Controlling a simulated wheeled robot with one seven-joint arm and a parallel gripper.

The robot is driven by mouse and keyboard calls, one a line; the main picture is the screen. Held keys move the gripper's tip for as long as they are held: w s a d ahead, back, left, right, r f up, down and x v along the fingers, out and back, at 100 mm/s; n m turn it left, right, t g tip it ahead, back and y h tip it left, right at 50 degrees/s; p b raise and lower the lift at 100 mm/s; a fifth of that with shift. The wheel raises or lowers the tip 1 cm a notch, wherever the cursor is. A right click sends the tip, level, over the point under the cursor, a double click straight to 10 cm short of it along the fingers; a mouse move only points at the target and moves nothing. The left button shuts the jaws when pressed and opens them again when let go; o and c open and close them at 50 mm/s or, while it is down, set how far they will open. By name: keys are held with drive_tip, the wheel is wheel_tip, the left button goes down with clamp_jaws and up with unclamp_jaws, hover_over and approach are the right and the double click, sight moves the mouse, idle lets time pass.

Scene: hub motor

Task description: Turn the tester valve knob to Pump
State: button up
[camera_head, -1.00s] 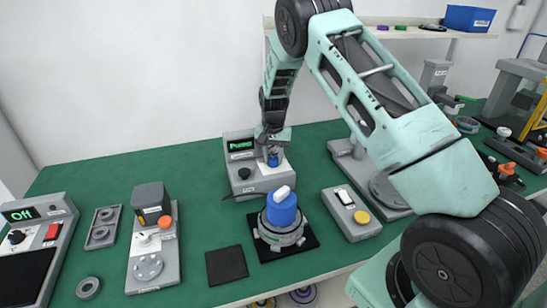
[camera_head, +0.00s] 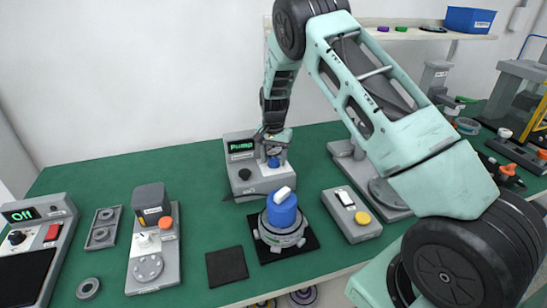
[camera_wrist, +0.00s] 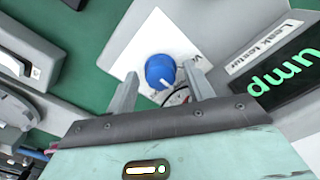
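The leak tester (camera_head: 244,178) is a grey box at the back of the green table. Its display (camera_head: 241,145) reads "Pump" in green; in the wrist view the display (camera_wrist: 284,80) appears upside down and cut off. The round blue valve knob (camera_wrist: 160,71) with a white pointer mark sits on a white plate; in the head view the knob (camera_head: 273,162) shows just below my gripper (camera_head: 271,150). In the wrist view my gripper (camera_wrist: 161,74) is open, its two fingers apart on either side of the knob with gaps visible. Their exact height above the plate is unclear.
A blue-topped hub motor (camera_head: 282,212) stands on a black mat in front of the tester. A grey switch box (camera_head: 351,214) with a yellow button is to its right. A black pad (camera_head: 226,266) lies left. Open green table lies left of the tester.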

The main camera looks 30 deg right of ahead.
sight(273, 159)
idle(0.3)
wheel_tip(273, 159, up, 17)
drive_tip(key=b, duration=0.2)
drive_tip(key=shift+r+b, duration=0.2)
drive_tip(key=shift+b, duration=0.15)
idle(0.3)
